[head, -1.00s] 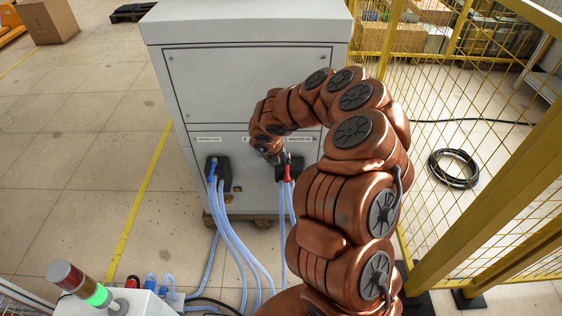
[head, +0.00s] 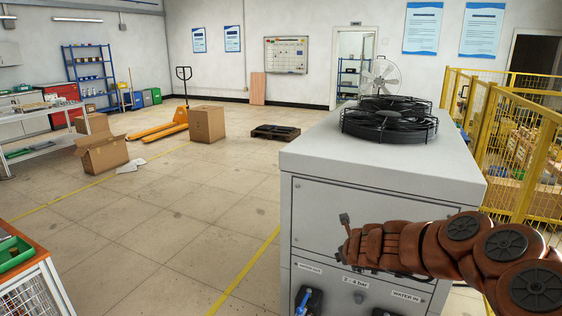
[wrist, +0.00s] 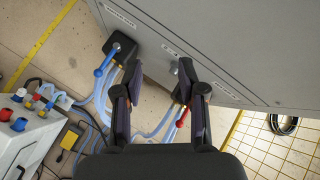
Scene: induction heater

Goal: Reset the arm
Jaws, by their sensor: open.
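My arm (head: 460,250) reaches in from the right in the head view, stretched to the left in front of the grey cabinet (head: 390,155). My gripper (head: 345,232) is at its left end, in front of the cabinet's upper panel and above the labels. In the wrist view my gripper (wrist: 158,78) has its two dark fingers apart, with nothing held between them. A blue valve handle (wrist: 106,60) shows beyond the left finger. A red valve handle (wrist: 181,118) shows between the fingers, lower and farther off, apart from them.
Black fans (head: 390,122) top the cabinet. A yellow mesh fence (head: 500,130) stands right. Pale blue hoses (wrist: 155,125) run beneath the gripper, and a white box with connectors (wrist: 30,130) sits left. Open floor lies left, with cardboard boxes (head: 207,124) and a yellow pallet truck (head: 160,131) farther back.

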